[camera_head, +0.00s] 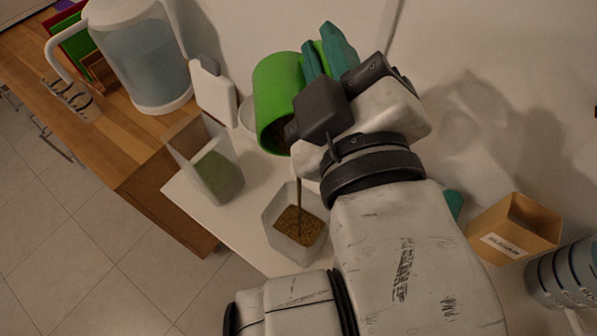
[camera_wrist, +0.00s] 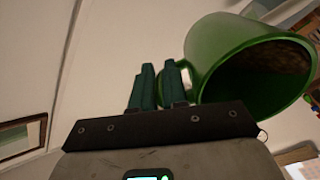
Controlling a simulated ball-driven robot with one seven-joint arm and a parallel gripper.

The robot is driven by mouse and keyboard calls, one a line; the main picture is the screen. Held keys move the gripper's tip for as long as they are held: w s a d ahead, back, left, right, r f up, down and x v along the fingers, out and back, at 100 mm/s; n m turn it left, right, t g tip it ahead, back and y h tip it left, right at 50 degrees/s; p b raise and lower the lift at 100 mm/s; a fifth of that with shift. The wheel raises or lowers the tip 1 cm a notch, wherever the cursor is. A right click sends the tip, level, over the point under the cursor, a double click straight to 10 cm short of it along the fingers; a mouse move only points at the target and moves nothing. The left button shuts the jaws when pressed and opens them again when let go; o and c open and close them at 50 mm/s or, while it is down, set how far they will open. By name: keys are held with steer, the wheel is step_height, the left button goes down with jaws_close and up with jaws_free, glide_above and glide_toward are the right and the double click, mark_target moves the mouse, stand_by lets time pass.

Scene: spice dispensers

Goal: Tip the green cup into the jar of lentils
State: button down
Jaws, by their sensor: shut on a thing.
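The green cup (camera_head: 275,90) is tipped on its side in the air, with its mouth toward the lower part of the head view. My gripper (camera_head: 328,52) is shut on its handle. In the wrist view the teal fingers (camera_wrist: 160,87) close at the handle beside the cup (camera_wrist: 225,50), and brownish contents show inside. Below is a clear square jar (camera_head: 296,226) with brown grains. A thin brownish streak runs from near the cup down into this jar; its upper end is partly hidden by my wrist. No label shows which jar holds lentils.
Another clear jar (camera_head: 207,163) with green contents stands to the left on the white counter. A white board-like item (camera_head: 214,93) and a kettle (camera_head: 145,60) stand behind. A box marked SUGAR (camera_head: 513,229) and a striped container (camera_head: 566,277) are at right.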

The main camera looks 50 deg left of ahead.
steer(key=shift+s+d+r+t+y+b, duration=0.15)
steer(key=shift+s+d+t+y+b, duration=0.3)
steer(key=shift+b, duration=0.95)
steer(key=shift+s+d+r+t+y+b, duration=0.1)
steer(key=shift+d+t+y+b, duration=0.15)
steer(key=shift+d+y+b, duration=0.75)
steer(key=shift+s+d+t+y+b, duration=0.7)
steer(key=shift+y+b, duration=0.25)
steer(key=shift+b, duration=1.7)
